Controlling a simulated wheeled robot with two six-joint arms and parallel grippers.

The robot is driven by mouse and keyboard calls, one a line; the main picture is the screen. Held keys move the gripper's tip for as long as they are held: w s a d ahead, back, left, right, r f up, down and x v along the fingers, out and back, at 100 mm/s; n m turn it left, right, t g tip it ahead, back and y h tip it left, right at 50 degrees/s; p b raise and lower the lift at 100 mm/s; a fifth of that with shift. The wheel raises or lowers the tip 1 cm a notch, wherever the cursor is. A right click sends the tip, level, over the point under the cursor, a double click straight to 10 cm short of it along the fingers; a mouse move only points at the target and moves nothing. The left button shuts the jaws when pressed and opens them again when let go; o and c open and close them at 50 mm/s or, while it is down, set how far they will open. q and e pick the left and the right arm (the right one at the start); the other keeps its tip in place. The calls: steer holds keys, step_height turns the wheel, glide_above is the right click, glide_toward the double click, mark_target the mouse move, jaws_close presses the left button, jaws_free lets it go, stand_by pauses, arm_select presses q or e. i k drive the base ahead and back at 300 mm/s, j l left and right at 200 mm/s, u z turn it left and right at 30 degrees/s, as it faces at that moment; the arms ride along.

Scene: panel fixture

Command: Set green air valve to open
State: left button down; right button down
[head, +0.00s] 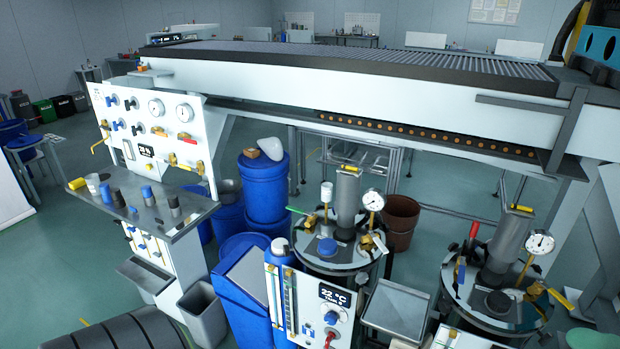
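A green lever handle (298,210) sticks out to the left from the fittings on the lid of the left pressure pot (335,262). The lever looks close to level and slightly tilted; I cannot tell from this distance whether its valve is open or closed. A similar red lever (474,229) stands upright on the right pot (490,302). Neither of my grippers is in view.
A control box (333,293) reading 22 °C stands before the left pot. A white panel (157,125) with gauges and valves is at the left, above a grey shelf (150,215). Blue drums (265,190) stand behind. A long conveyor table (350,66) spans the back.

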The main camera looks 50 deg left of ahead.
mark_target(296, 209)
steer(key=i+j+u, duration=0.1)
steer(key=u, duration=1.3)
steer(key=i+l+u, duration=0.25)
steer(key=i, duration=0.15)
steer(key=j, duration=0.1)
